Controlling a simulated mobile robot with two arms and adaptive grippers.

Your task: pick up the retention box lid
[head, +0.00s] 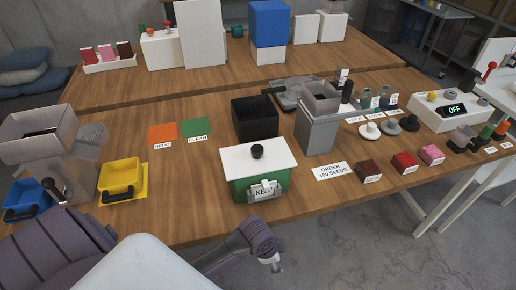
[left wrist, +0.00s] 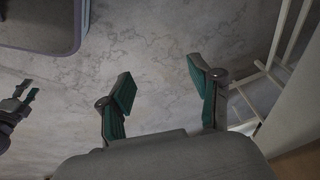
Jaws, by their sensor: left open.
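The retention box (head: 240,190) is green with a "KEEP" label on its front. It stands near the table's front edge in the head view. Its flat white lid (head: 240,163) lies on top, with a round black knob (head: 257,151) at the middle. My left gripper (left wrist: 164,98) is open and empty in the left wrist view, above the bare floor. In the head view, the end of an arm of mine shows in front of the table, below the box; its fingers are not clear. What looks like my right gripper (left wrist: 24,92) shows small at the left wrist view's edge.
A black open bin (head: 255,118) stands just behind the lid. A grey tower (head: 316,130) is to its right. A yellow tray (head: 121,177) stands at the left, and an order card (head: 334,172) lies at the right. The table's front edge is near the box.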

